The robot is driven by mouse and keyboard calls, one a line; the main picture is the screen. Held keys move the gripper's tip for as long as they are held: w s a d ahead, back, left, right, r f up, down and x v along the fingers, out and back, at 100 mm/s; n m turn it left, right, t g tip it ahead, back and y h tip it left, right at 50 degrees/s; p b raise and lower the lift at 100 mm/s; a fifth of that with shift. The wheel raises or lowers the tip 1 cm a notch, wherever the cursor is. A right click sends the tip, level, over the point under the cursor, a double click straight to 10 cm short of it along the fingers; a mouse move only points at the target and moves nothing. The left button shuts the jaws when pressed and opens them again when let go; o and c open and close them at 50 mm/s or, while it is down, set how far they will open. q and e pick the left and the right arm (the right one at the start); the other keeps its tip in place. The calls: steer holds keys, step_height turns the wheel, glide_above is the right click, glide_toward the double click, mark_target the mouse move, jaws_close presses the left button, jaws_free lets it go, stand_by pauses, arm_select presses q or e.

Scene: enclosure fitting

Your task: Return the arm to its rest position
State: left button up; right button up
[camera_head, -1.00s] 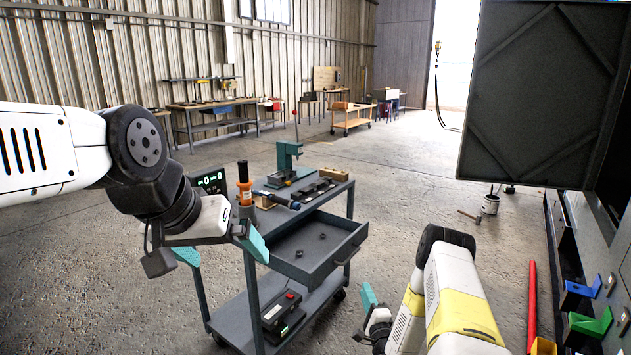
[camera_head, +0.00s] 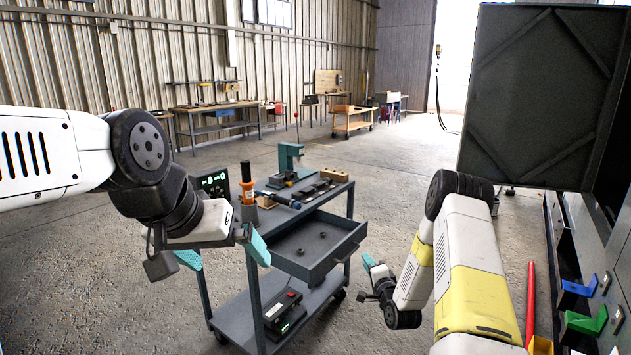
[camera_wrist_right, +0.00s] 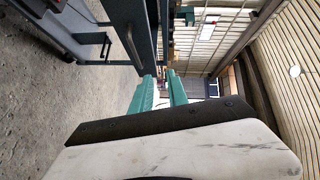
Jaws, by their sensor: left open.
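My right arm (camera_head: 460,265), white with yellow bands, reaches in from the bottom right, its forearm bent toward the cart. My right gripper (camera_head: 369,262) hangs beside the cart's right side, apart from it; only part of its teal jaw shows in the head view. In the right wrist view its two teal fingers (camera_wrist_right: 160,92) stand a narrow gap apart with nothing between them. My left arm (camera_head: 50,155) comes in from the left. My left gripper (camera_head: 222,254) is open and empty, its teal fingers wide apart in front of the cart's left side.
The grey cart (camera_head: 240,310) has an open drawer (camera_head: 320,242) holding small dark parts. An orange-handled tool (camera_head: 246,185) and a green press (camera_head: 290,157) stand on top. A black-and-red box (camera_head: 283,308) is on its lower shelf. A large dark door panel (camera_head: 540,95) stands at right.

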step_height(320, 180, up, 14)
steer(key=f+n+g+h, duration=0.1)
steer(key=n+g, duration=0.2)
steer(key=n, duration=0.1)
steer(key=s+r+n+g, duration=0.2)
steer(key=s+r+n, duration=0.1)
steer(key=s+r, duration=0.65)
steer(key=s+a+r+n+g, duration=0.1)
steer(key=s+r+n+g, duration=0.1)
steer(key=s, duration=0.8)
steer(key=s+a+r+n+g, duration=0.1)
steer(key=s+r+n, duration=0.1)
steer(key=s, duration=0.8)
steer(key=s+a+r+n+g, duration=0.1)
steer(key=s+r, duration=0.3)
steer(key=s, duration=0.7)
steer(key=shift+r+n+g, duration=0.35)
steer(key=shift+n+g, duration=0.45)
steer(key=shift+n, duration=0.1)
